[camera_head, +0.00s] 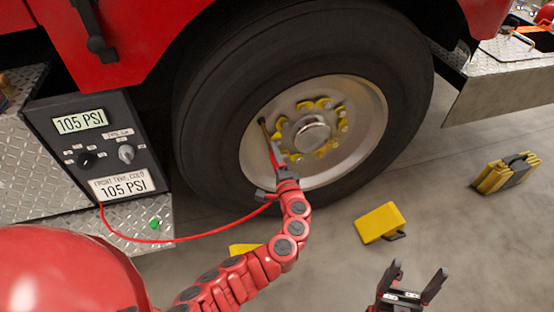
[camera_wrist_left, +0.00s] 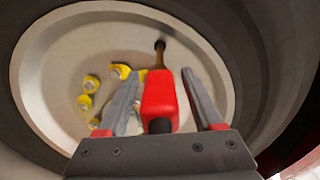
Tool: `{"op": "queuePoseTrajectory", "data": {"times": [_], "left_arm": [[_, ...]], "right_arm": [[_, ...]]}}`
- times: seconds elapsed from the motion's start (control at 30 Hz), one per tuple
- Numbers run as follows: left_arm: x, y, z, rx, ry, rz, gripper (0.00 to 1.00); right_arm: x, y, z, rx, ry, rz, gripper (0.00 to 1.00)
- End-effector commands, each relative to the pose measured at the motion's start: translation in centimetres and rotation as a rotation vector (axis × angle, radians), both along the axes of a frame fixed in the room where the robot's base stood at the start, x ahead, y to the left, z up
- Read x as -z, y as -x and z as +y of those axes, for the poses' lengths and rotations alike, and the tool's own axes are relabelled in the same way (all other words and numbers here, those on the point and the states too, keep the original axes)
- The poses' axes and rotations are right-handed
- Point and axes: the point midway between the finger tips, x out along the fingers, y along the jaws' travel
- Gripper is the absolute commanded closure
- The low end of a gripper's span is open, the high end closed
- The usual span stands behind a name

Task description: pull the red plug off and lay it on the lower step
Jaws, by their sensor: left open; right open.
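The red plug (camera_wrist_left: 160,98) sits at the near end of a thin brass stem (camera_wrist_left: 160,58) with a dark far tip, in front of the wheel hub. My left gripper (camera_wrist_left: 161,75) is open around the plug, one finger on each side, with gaps visible beside it. In the head view the left gripper (camera_head: 277,168) is at the wheel and mostly hides the plug. The lower step (camera_head: 120,236) is the diamond plate below the gauge box at left. My right gripper (camera_head: 417,276) is open and empty at the bottom right.
A red hose (camera_head: 190,240) runs from the gauge box (camera_head: 95,145) to the plug area. A small green object (camera_head: 154,224) is on the lower step. A yellow chock (camera_head: 380,222) and a yellow-black block (camera_head: 507,174) lie on the floor. The tyre (camera_head: 215,150) surrounds the wheel.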

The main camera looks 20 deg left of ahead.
Motion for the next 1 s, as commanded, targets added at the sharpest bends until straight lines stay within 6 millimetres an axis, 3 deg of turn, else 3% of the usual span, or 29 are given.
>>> {"op": "queuePoseTrajectory", "data": {"times": [1.0], "left_arm": [[0.08, 0.01, 0.02, 0.0, 0.0, 0.0, 0.32]], "right_arm": [[0.57, -0.01, 0.0, 0.0, 0.0, 0.0, 0.19]]}}
